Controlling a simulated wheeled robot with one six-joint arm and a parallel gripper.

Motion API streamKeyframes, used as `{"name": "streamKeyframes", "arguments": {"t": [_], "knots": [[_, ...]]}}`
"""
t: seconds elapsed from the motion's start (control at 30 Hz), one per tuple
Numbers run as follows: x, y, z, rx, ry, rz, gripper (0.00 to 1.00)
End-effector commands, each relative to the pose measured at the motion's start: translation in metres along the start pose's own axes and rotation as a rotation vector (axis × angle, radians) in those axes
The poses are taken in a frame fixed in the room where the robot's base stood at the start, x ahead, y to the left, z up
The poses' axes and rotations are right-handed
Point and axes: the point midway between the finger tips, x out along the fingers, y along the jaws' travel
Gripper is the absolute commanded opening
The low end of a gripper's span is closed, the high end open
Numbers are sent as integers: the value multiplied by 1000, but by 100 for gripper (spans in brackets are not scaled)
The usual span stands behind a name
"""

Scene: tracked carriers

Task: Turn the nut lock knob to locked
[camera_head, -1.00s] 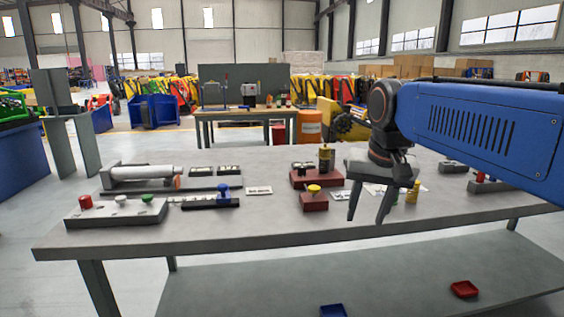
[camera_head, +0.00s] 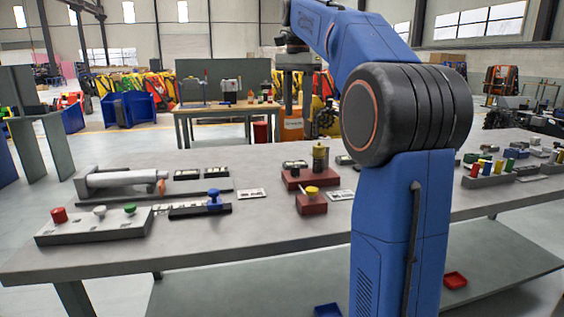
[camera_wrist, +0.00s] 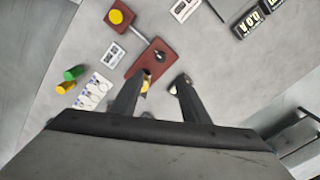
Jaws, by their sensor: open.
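A yellow knob (camera_head: 312,191) stands on a small red-brown block (camera_head: 312,205) on the workbench; no label is readable, so I cannot tell if it is the nut lock knob. Behind it a larger red-brown base (camera_head: 293,182) carries a brass-coloured cylinder (camera_head: 320,156). In the wrist view the yellow knob (camera_wrist: 117,16) is at the top left. A rod joins its block to the larger base (camera_wrist: 153,56). My gripper (camera_wrist: 164,78) is open, its fingers over the near end of that base. A yellowish part (camera_wrist: 145,86) shows beside the left finger, partly hidden. I see no contact.
A grey block (camera_head: 95,224) with red, white and green knobs is at the front left. A dark rail with a blue knob (camera_head: 214,199) and a cylinder fixture (camera_head: 120,180) are nearby. Coloured parts in a holder (camera_head: 488,178) stand on the right. Bare bench (camera_head: 250,228) lies in front.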

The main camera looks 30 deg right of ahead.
Motion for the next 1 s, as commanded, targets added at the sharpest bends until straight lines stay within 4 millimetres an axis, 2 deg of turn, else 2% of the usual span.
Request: {"name": "streamKeyframes", "arguments": {"t": [0.13, 0.27, 1.0], "knots": [[2, -1, -3, 15, -3, 4, 42], [16, -1, -2, 14, -3, 5, 42], [143, 0, -2, 12, -3, 7, 42]]}}
